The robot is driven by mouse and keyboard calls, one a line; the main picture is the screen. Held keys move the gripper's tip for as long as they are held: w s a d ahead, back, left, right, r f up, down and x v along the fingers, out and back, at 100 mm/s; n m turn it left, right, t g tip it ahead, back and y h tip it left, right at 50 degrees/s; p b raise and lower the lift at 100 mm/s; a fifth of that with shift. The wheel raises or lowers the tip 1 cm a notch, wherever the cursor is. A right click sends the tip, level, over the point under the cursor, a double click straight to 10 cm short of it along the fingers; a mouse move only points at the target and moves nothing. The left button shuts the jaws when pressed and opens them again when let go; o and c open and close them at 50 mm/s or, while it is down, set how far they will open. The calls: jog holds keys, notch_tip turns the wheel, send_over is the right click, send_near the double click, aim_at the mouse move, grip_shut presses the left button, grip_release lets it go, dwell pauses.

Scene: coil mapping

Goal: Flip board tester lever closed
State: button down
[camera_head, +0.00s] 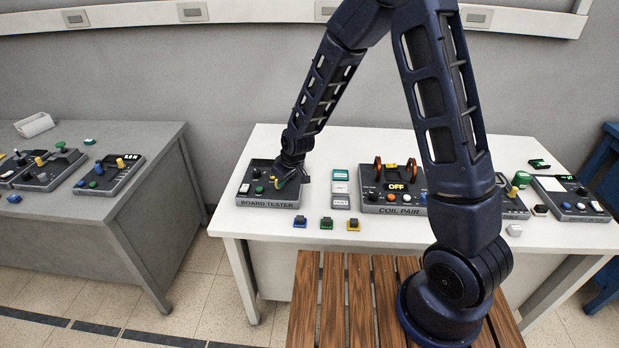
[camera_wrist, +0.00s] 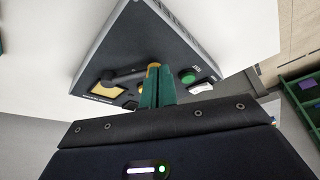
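The board tester (camera_head: 270,202) is a dark box at the left end of the white table, labelled on its front edge. In the wrist view its panel (camera_wrist: 150,40) shows a dark lever (camera_wrist: 125,76) with a yellow knob (camera_wrist: 153,66). The lever lies low along the panel, near a yellow square (camera_wrist: 106,90). My gripper (camera_head: 282,182) is at the tester's right side. In the wrist view its green fingers (camera_wrist: 157,78) are close together, with their tips at the knob. The fingers partly hide the knob, and I cannot tell whether they touch it.
A green button (camera_wrist: 187,75) and a white switch (camera_wrist: 201,88) sit beside the fingers. Blue, green and yellow pieces (camera_head: 326,223) lie in front. A grey table (camera_head: 100,245) stands left.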

dwell(0.4)
jog(key=s+d, duration=0.2)
jog(key=s, duration=0.1)
jog(key=shift+d, duration=0.4)
jog(key=v, duration=1)
jog(key=shift+s+a, duration=0.25)
jog(key=w+d+r+m+t+h, duration=0.1)
jog(key=d+r+m, duration=0.2)
jog(key=d+r, duration=0.6)
jog(key=w+d+r+m+t+h, duration=0.15)
jog(key=d+r, duration=0.45)
jog(key=d, duration=0.6)
jog(key=s+d+r+m, duration=0.3)
jog(key=s+d, duration=0.3)
jog(key=d, duration=0.2)
jog(key=s+d+r+m+h, duration=0.1)
jog(key=s+d+r+m, duration=0.3)
jog(key=s+d, duration=0.3)
jog(key=d+r, duration=0.1)
jog(key=d, duration=0.1)
jog(key=shift+s+d, duration=0.3)
dwell(0.4)
